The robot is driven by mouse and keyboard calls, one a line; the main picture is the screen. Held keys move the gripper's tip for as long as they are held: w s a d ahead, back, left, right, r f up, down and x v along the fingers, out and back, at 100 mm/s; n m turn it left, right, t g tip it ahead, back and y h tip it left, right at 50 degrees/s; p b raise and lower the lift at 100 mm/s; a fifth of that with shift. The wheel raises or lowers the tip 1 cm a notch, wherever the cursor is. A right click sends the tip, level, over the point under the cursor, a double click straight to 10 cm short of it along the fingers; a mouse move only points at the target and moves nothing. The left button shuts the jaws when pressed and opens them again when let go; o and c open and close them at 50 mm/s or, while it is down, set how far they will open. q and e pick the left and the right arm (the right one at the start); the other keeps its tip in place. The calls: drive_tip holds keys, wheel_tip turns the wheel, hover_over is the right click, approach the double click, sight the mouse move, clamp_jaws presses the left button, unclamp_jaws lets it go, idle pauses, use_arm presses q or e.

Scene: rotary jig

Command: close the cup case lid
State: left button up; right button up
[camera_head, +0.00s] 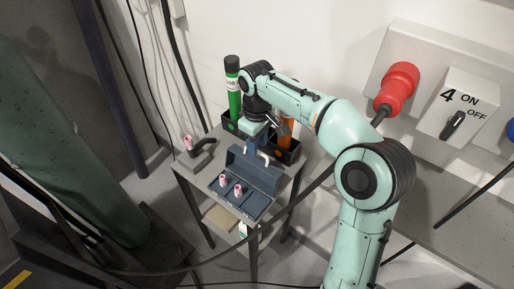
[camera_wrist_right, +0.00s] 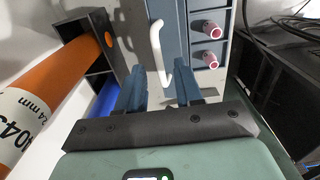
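The blue-grey cup case stands on a small table, its lid (camera_head: 254,172) raised at the back and its tray (camera_head: 228,203) exposed. Two pink-and-white cups (camera_head: 238,190) (camera_head: 222,180) sit in the tray; they also show at the right of the wrist view (camera_wrist_right: 211,29) (camera_wrist_right: 203,59). The lid has a white handle (camera_wrist_right: 156,45). My right gripper (camera_head: 258,143) is just behind and above the lid. In the wrist view its two blue fingers (camera_wrist_right: 160,88) are apart, with the handle's end between or just beyond them; contact cannot be told. My left gripper is not in view.
A black rack behind the case holds a green tube (camera_head: 233,95) and an orange tube (camera_wrist_right: 45,100). A dark curved holder with a pink-topped piece (camera_head: 190,145) stands left of the case. A wall panel with a red plug (camera_head: 397,88) is at the right.

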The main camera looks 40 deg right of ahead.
drive_tip(key=shift+f, duration=0.85)
clamp_jaws()
idle(0.9)
